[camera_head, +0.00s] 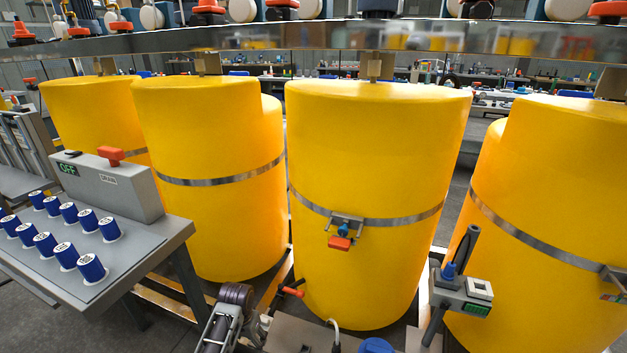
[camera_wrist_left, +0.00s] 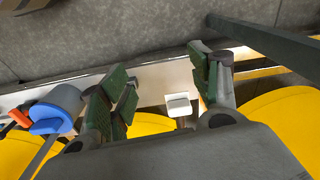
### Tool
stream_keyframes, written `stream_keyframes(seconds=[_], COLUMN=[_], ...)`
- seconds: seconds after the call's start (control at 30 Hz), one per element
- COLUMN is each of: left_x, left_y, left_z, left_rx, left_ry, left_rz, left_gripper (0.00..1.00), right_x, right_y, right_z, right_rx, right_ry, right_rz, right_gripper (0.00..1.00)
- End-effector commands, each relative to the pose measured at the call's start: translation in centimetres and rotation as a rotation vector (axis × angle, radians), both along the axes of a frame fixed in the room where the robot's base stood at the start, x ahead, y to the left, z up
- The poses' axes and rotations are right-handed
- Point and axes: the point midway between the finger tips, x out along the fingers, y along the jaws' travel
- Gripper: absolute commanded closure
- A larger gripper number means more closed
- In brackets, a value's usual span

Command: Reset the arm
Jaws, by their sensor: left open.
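My left gripper (camera_wrist_left: 160,78) is open in the left wrist view. Its two fingers with green pads stand apart, with nothing held between them. A small white square piece (camera_wrist_left: 178,105) shows beyond the gap between the fingers, apart from the pads as far as I can tell. In the head view, what looks like part of my left gripper (camera_head: 236,308) shows at the bottom edge, low in front of the yellow tanks. The rest of that arm is mostly out of the picture. My right gripper is in neither view.
Several yellow tanks, one central (camera_head: 370,150), stand close behind. A probe holder (camera_head: 462,290) stands at right. A red-handled valve (camera_head: 292,288) is near the gripper. A blue-capped part (camera_wrist_left: 55,110) is left of the fingers.

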Motion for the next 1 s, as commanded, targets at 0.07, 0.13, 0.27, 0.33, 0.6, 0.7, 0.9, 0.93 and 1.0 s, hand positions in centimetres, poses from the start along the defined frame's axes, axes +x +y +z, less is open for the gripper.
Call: stream_keyframes(seconds=[0.07, 0.13, 0.27, 0.33, 0.6, 0.7, 0.9, 0.93, 1.0], left_x=[-1.3, -2.3, -4.2, -5.2, -9.2, -10.6, -13.6, -14.0, -15.0], left_y=[0.3, 0.5, 0.8, 1.0, 1.6, 1.8, 2.2, 2.2, 2.3], left_z=[0.1, 0.2, 0.7, 1.1, 2.9, 3.7, 5.7, 6.1, 6.9], left_rx=[-0.002, -0.002, -0.005, -0.007, -0.011, -0.013, -0.019, -0.020, -0.022], left_ry=[-0.014, -0.027, -0.054, -0.068, -0.120, -0.140, -0.178, -0.184, -0.198], left_rz=[0.006, 0.010, 0.019, 0.023, 0.038, 0.043, 0.052, 0.053, 0.056], left_gripper=[0.38, 0.38, 0.38, 0.38, 0.38, 0.38, 0.38, 0.38, 0.38], right_x=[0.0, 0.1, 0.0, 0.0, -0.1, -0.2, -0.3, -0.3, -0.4], right_y=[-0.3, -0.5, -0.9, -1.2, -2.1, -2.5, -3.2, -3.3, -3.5], right_z=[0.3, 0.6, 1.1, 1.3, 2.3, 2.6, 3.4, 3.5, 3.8], right_rx=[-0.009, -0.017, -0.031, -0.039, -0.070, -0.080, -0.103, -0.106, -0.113], right_ry=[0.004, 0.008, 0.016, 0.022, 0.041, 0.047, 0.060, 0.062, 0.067], right_rz=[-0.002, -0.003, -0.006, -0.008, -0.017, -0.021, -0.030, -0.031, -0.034], right_gripper=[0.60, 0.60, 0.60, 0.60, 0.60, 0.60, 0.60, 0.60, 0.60])
